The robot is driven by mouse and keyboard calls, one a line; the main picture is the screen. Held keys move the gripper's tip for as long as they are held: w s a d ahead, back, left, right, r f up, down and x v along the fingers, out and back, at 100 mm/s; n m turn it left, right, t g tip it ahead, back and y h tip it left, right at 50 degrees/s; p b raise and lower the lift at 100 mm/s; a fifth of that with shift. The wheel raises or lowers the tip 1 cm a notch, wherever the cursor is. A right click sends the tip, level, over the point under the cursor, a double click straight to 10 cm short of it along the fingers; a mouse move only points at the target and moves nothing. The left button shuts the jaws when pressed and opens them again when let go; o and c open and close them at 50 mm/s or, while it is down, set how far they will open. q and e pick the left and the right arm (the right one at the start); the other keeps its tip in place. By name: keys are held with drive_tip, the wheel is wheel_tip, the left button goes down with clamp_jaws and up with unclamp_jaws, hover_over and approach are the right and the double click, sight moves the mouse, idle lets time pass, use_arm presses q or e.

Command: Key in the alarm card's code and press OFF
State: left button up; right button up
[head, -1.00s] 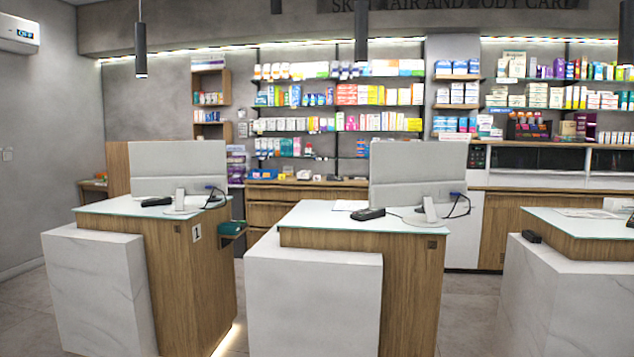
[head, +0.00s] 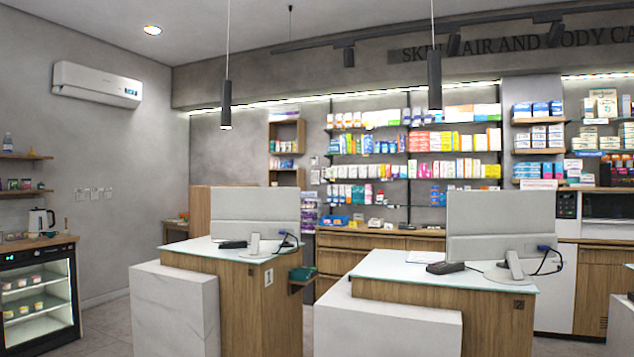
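No alarm card and no alarm keypad can be made out for certain in the head view. A row of small light plates (head: 94,194) is on the grey left wall; they are too small to read. A dark panel with small buttons (head: 566,205) is at the right on the back counter, beside a dark-fronted unit; its details are too small to tell. Neither of my grippers is in view.
Two counters with glass tops (head: 225,250) (head: 440,270) and monitors stand ahead. A lit glass-front fridge (head: 38,298) with a kettle (head: 41,220) on top is at the left. Floor shows between fridge and left counter (head: 105,325).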

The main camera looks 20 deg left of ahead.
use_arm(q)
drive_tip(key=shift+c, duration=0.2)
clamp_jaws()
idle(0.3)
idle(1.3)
